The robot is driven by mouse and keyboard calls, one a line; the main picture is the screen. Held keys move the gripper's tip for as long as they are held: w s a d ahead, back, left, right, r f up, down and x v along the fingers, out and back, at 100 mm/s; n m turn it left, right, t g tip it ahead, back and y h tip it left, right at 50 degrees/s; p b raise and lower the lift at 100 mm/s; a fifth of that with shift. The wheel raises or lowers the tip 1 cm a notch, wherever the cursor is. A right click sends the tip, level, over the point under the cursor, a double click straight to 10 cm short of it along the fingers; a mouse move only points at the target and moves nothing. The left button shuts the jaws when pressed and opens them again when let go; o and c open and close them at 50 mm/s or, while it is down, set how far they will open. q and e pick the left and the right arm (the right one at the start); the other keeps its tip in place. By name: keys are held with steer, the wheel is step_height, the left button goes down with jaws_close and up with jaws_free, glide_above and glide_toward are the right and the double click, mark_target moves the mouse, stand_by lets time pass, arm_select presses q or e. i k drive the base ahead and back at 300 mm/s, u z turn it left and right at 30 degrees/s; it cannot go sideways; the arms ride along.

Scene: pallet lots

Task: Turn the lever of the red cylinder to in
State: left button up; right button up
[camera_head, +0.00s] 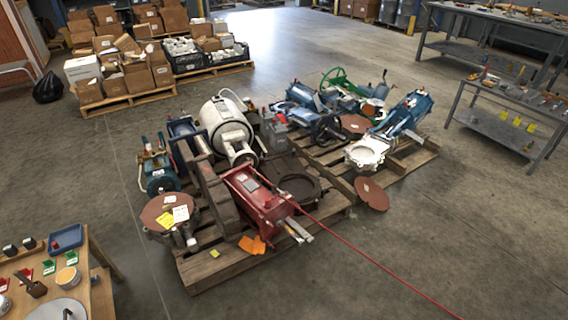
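The red cylinder (252,197) lies on its side on a wooden pallet (225,265) in the middle of the head view. A pale label is on its top face. Silver metal pieces (297,230) stick out at its lower right end; I cannot tell which part is the lever or its setting. A thin red line (365,257) runs from that end to the lower right over the floor. Neither of my grippers is in view.
A white tank (226,124), a brown disc (168,211) and blue machine parts crowd the pallet around the cylinder. A second loaded pallet (395,165) stands behind right. A wooden table (100,297) is at lower left, a grey workbench (510,132) at right. Floor at lower right is mostly clear.

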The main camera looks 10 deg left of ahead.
mark_target(282, 193)
steer(key=i, duration=0.9)
steer(key=u, duration=0.55)
